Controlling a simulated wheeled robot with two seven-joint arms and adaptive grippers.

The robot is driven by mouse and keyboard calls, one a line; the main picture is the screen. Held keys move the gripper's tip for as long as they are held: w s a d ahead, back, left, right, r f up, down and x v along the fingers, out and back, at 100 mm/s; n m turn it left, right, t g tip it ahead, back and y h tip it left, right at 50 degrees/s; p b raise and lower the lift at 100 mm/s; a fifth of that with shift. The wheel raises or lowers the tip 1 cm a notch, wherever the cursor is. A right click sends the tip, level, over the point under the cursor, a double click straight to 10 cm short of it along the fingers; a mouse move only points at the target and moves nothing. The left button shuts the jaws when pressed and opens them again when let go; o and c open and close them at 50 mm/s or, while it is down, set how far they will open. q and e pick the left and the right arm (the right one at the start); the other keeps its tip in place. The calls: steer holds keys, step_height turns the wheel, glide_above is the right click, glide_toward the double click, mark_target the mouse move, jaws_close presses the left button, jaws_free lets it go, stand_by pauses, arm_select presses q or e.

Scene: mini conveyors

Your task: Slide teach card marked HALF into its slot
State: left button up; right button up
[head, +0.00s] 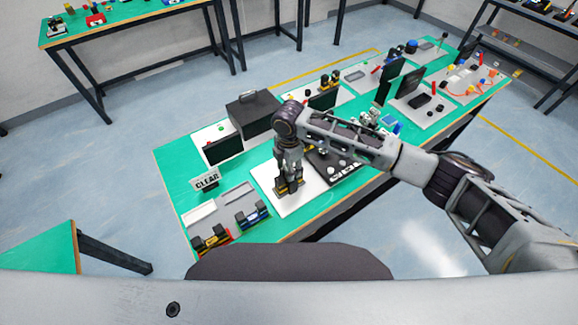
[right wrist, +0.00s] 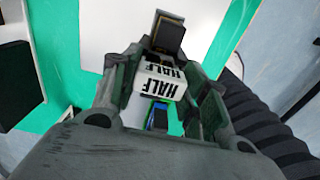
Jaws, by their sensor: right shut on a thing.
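The white card marked HALF (right wrist: 158,86) is between the fingers of my right gripper (right wrist: 160,95) in the right wrist view; the word shows twice on it. My right gripper (head: 289,178) is shut on this card and points down over the white plate (head: 268,176) in the head view. A black and yellow block (right wrist: 168,36) shows just beyond the card; black and yellow parts (head: 282,188) also show at the gripper's tip in the head view. I cannot tell whether card and block touch, and the slot itself is not clear. My left gripper is not in view.
A black panel with white buttons (head: 334,168) is close on the right. A dark box (head: 250,112) stands behind.

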steer(key=shift+f, duration=0.2)
steer(key=o, duration=1)
steer(key=shift+o, duration=0.2)
step_height(320, 180, up, 12)
stand_by(0.4)
stand_by(1.0)
